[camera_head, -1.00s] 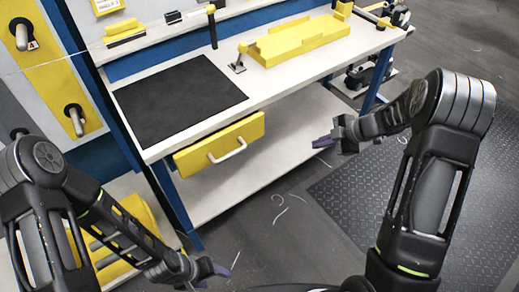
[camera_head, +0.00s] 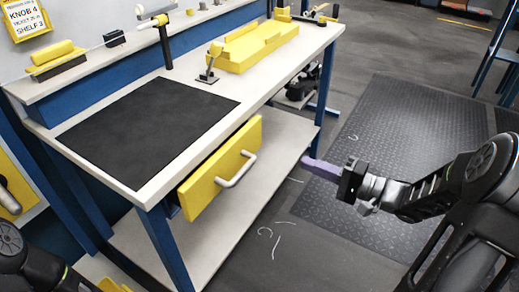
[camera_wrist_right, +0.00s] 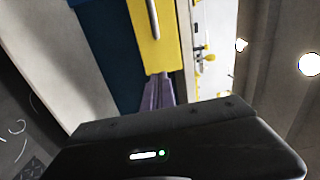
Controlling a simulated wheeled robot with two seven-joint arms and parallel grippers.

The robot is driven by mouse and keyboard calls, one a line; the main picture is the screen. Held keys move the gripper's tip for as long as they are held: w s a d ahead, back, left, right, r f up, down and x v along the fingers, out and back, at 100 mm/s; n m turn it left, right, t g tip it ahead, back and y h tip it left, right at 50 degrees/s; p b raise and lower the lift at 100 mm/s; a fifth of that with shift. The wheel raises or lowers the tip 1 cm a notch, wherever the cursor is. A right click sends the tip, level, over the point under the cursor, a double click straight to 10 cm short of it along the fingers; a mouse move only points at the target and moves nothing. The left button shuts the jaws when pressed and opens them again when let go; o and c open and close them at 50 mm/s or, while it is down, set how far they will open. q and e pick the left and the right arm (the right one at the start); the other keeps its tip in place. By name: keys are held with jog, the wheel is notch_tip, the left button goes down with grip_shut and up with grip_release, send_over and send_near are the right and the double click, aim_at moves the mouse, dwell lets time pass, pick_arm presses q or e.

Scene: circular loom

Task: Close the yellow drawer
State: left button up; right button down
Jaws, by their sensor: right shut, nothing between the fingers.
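The yellow drawer (camera_head: 208,178) hangs under the workbench top, near its left corner, with its front standing out a little from the bench edge. It has a pale bar handle (camera_head: 237,171). My right gripper (camera_head: 306,164) has purple fingers, shut and empty, to the right of the drawer and apart from the handle. In the right wrist view, the shut fingers (camera_wrist_right: 158,92) point toward the drawer front (camera_wrist_right: 148,45), with the handle (camera_wrist_right: 153,18) beyond them; contact is not evident. My left gripper is out of view; only part of its arm shows at lower left.
The workbench (camera_head: 150,197) carries a black mat (camera_head: 145,125) and a yellow fixture (camera_head: 255,47). A lower shelf (camera_head: 225,222) and blue legs are below it. A dark ribbed floor mat (camera_head: 400,125) lies at right. Open floor lies in front of the bench.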

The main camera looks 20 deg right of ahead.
jog(key=shift+a, duration=0.15)
jog(key=b, duration=0.4)
send_near(252, 142)
jog(key=x, duration=0.6)
jog(key=shift+w+a+f, duration=0.1)
jog(key=shift+w+f, duration=0.2)
jog(key=shift+w, duration=0.15)
jog(key=shift+w+a+r+p, duration=0.1)
jog(key=shift+a+r+p, duration=0.1)
jog(key=shift+p, duration=0.15)
jog(key=p+x, duration=0.1)
jog(key=x, duration=0.2)
jog(key=shift+w+a+p, duration=0.2)
jog(key=shift+w+p, duration=0.15)
jog(key=shift+w+a, duration=0.1)
jog(key=shift+a, duration=0.1)
